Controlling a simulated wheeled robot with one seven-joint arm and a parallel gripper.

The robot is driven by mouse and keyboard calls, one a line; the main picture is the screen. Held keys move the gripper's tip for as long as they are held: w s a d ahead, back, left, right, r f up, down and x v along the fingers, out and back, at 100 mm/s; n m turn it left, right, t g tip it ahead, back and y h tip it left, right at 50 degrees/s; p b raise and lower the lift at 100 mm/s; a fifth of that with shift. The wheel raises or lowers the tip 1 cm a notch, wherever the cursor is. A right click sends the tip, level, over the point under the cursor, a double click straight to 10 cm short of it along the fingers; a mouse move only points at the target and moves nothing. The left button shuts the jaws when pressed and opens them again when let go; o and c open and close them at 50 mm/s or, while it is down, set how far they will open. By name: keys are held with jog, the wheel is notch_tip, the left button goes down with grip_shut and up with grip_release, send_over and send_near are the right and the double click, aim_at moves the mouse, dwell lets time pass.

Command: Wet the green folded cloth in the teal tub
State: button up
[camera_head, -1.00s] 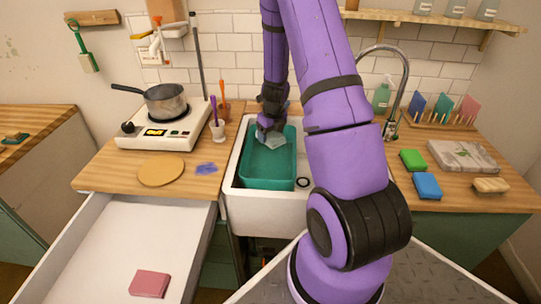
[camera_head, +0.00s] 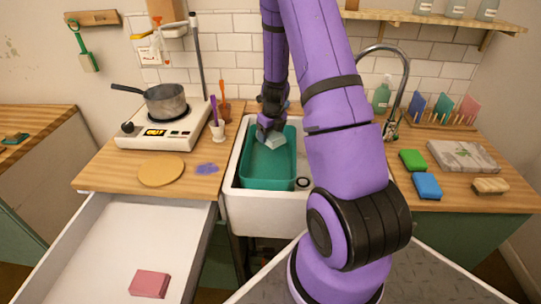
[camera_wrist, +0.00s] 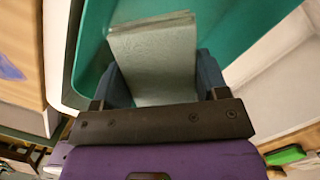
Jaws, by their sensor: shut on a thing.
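A folded cloth (camera_head: 276,142), pale grey-green, is held in my gripper (camera_head: 268,133) at the far end of the teal tub (camera_head: 267,184). In the wrist view my gripper (camera_wrist: 162,92) has its two dark blue fingers on either side of the cloth (camera_wrist: 155,60), which extends ahead of them over the teal tub (camera_wrist: 248,38). The tub stands in the white sink (camera_head: 262,205). I cannot tell whether the cloth touches the tub's floor or any liquid.
A faucet (camera_head: 404,75) curves up right of the tub. A hot plate (camera_head: 158,135) with a pot (camera_head: 166,101) is at left. An open drawer (camera_head: 120,240) holds a pink block (camera_head: 150,284).

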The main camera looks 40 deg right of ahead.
jog(key=shift+r, duration=0.1)
jog(key=shift+r, duration=1.9)
